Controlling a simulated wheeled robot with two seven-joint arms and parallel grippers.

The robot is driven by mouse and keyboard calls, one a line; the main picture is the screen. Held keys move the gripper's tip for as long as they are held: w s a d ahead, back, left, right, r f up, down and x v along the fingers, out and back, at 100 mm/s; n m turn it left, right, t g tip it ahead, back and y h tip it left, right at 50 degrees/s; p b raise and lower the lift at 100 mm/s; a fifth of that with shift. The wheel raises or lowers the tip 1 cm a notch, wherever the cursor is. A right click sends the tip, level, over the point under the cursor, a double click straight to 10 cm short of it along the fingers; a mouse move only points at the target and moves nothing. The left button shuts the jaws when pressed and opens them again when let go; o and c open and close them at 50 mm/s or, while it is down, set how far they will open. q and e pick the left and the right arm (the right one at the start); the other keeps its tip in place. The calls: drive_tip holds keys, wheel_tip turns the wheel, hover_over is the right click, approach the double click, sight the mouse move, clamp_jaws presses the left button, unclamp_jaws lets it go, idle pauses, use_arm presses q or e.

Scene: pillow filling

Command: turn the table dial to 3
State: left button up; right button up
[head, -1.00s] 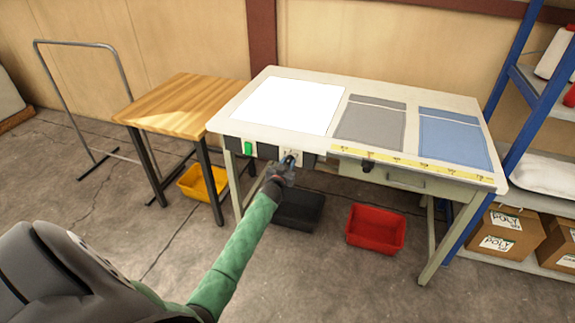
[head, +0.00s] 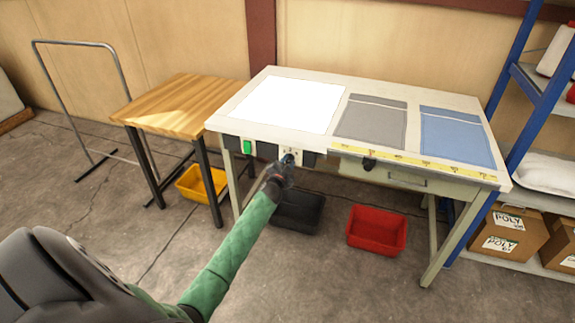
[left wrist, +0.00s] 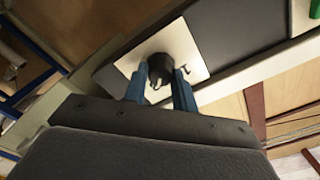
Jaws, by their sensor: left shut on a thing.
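The table dial is a dark round knob (left wrist: 160,66) on a pale square plate (left wrist: 190,50), which also shows on the front edge of the worktable in the head view (head: 290,153). My left gripper (left wrist: 161,84) is shut on the knob, with a blue finger on either side of it. In the head view my left gripper (head: 287,160) covers most of the dial. The marks on the plate are too small or hidden to read, so the dial's setting cannot be told. My right gripper is not in view.
A green switch (head: 247,147) sits left of the dial. On the worktable (head: 330,91) are a bright white panel, a grey cover (head: 371,123), a blue cover (head: 455,137) and a yellow ruler. Black (head: 299,212) and red bins (head: 377,230) stand below.

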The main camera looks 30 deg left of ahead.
use_arm(q)
drive_tip(key=shift+m, duration=0.4)
drive_tip(key=o, duration=1)
